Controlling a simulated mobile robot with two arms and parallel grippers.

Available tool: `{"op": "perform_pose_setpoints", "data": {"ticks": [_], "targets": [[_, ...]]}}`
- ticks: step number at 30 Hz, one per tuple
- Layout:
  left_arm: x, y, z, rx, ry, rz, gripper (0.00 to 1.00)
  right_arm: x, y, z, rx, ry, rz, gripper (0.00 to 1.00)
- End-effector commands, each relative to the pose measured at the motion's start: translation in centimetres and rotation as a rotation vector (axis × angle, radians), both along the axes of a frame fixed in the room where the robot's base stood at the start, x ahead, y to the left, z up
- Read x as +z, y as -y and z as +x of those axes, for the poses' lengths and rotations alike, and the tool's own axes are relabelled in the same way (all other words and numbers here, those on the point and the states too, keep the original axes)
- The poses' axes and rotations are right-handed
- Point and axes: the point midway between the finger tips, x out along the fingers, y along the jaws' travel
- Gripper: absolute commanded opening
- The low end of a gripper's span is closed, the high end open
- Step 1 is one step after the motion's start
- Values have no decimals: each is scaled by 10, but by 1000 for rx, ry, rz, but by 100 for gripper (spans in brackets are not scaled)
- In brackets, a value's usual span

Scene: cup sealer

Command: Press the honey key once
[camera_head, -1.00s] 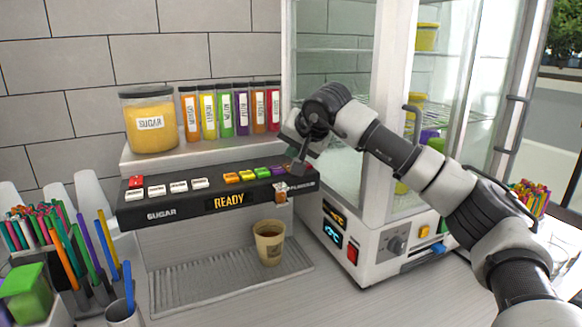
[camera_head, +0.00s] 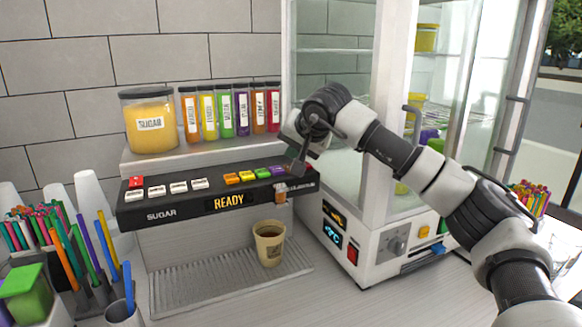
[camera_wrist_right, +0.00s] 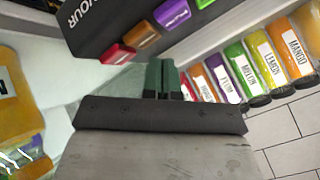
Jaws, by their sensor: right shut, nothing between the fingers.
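The cup sealer's black key panel (camera_head: 218,195) carries a row of coloured keys. In the right wrist view a brown-orange key (camera_wrist_right: 144,39) sits between a purple key (camera_wrist_right: 172,14) and a red key (camera_wrist_right: 113,56). No lettering on these keys is legible, but the brown-orange one matches the honey bottle's colour. My right gripper (camera_head: 298,168) is shut and empty, tips over the right end of the key row. In the right wrist view my right gripper (camera_wrist_right: 163,65) points toward the brown-orange key; I cannot tell contact. It hides part of the row. My left gripper is out of view.
A cup (camera_head: 269,243) stands on the drip tray (camera_head: 200,290) below. A glass cabinet (camera_head: 335,120) stands close on the right. Pens and cups crowd the left.

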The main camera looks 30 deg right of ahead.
Motion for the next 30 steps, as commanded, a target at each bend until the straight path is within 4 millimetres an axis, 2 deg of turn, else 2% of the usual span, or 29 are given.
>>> {"op": "perform_pose_setpoints", "data": {"ticks": [30], "targets": [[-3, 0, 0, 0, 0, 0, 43, -8, 0, 0, 0, 0, 0, 0]]}}
